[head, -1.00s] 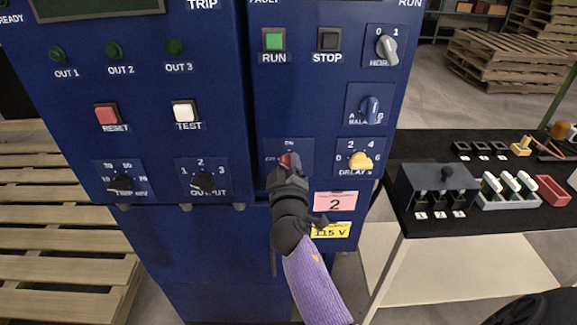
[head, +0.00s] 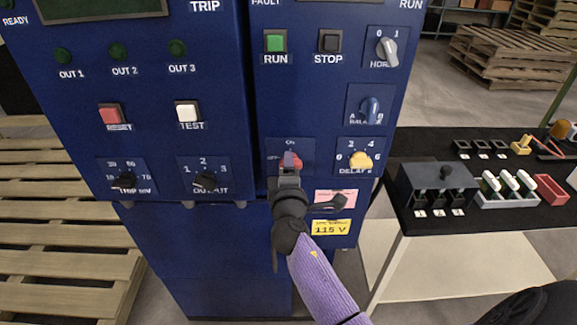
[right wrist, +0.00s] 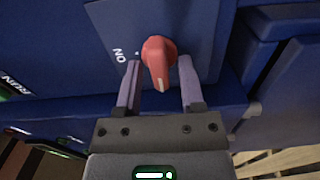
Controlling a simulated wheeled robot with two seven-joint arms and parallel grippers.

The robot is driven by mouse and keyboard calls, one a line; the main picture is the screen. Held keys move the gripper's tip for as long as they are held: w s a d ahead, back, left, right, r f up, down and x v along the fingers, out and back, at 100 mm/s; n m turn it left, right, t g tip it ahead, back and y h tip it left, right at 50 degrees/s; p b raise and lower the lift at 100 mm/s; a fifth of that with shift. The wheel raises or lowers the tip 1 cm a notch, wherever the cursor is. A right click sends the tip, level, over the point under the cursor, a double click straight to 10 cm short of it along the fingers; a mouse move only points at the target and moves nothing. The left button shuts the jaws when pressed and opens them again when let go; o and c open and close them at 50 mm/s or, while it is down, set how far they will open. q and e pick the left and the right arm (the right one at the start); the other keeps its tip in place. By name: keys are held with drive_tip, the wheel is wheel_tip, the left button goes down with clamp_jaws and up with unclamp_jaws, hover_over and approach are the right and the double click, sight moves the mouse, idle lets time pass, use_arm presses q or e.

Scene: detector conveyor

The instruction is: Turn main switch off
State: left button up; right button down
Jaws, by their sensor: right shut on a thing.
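The main switch is a red rotary knob (head: 291,159) on a blue plate of the cabinet, with ON printed above it. In the right wrist view the knob (right wrist: 157,58) stands between my two fingers, its white mark pointing down the picture, roughly at right angles to the ON lettering on its left. My right gripper (head: 289,170) is shut on the knob; it also shows in the right wrist view (right wrist: 159,68). The gripper hides the lower part of the switch plate in the head view. My left gripper is out of view.
The yellow DELAY knob (head: 360,160) is close at the right, with the blue BALANCE knob (head: 369,110) above it. The OUTPUT knob (head: 205,180) is to the left. A black-topped table (head: 480,221) with small parts stands right of the cabinet.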

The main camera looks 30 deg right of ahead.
idle(0.4)
drive_tip(key=c, duration=0.6)
unclamp_jaws()
drive_tip(key=v, duration=0.9)
drive_tip(key=shift+s+a, duration=0.15)
drive_tip(key=shift+s, duration=0.25)
